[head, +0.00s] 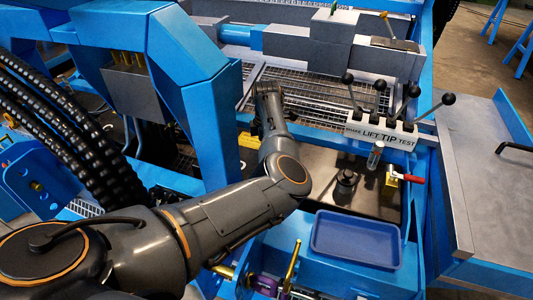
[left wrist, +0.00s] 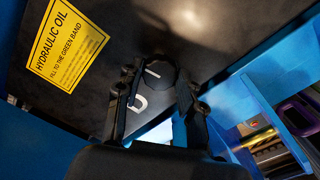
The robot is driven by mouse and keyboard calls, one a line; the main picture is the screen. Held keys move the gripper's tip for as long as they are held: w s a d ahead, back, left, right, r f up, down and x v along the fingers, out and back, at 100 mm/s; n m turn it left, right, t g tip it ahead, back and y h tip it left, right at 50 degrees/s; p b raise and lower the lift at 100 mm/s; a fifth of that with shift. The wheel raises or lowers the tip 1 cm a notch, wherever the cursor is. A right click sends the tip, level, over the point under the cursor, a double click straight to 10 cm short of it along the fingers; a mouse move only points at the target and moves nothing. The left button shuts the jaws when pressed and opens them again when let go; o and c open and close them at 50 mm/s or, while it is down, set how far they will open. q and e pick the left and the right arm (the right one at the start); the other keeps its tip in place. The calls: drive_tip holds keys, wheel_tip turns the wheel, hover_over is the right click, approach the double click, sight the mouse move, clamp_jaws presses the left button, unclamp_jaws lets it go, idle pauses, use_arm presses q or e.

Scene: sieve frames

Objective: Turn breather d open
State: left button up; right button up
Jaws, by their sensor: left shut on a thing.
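In the left wrist view a dark round knob (left wrist: 163,72) with a short white line on it sits on a black panel. A white letter, seen turned and looking like a D or U, is marked on the panel below it. My left gripper (left wrist: 158,88) is shut on this knob, with one finger on each side. The fingers hide part of the knob's edge. I cannot tell from the line alone how far the knob is turned. In the head view my left arm reaches forward, and its gripper is not clearly seen. My right gripper is not in view.
A yellow hydraulic oil label (left wrist: 67,42) is on the same panel. In the head view a lever block (head: 383,135) with several black knobs, a red-handled valve (head: 412,178) and an empty blue tray (head: 355,240) stand right of my arm. Blue frame posts (head: 200,100) stand close left.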

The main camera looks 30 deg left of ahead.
use_arm(q)
drive_tip(key=n, duration=0.5)
drive_tip(key=shift+n+p, duration=0.3)
drive_tip(key=shift+p, duration=0.05)
drive_tip(key=n, duration=0.3)
drive_tip(key=shift+n, duration=1.7)
drive_tip(key=n+b, duration=0.1)
drive_tip(key=n, duration=0.3)
drive_tip(key=n+b, duration=0.1)
drive_tip(key=n, duration=0.5)
drive_tip(key=n+b, duration=0.2)
drive_tip(key=n, duration=0.7)
drive_tip(key=shift+b, duration=0.3)
drive_tip(key=shift+n, duration=1.3)
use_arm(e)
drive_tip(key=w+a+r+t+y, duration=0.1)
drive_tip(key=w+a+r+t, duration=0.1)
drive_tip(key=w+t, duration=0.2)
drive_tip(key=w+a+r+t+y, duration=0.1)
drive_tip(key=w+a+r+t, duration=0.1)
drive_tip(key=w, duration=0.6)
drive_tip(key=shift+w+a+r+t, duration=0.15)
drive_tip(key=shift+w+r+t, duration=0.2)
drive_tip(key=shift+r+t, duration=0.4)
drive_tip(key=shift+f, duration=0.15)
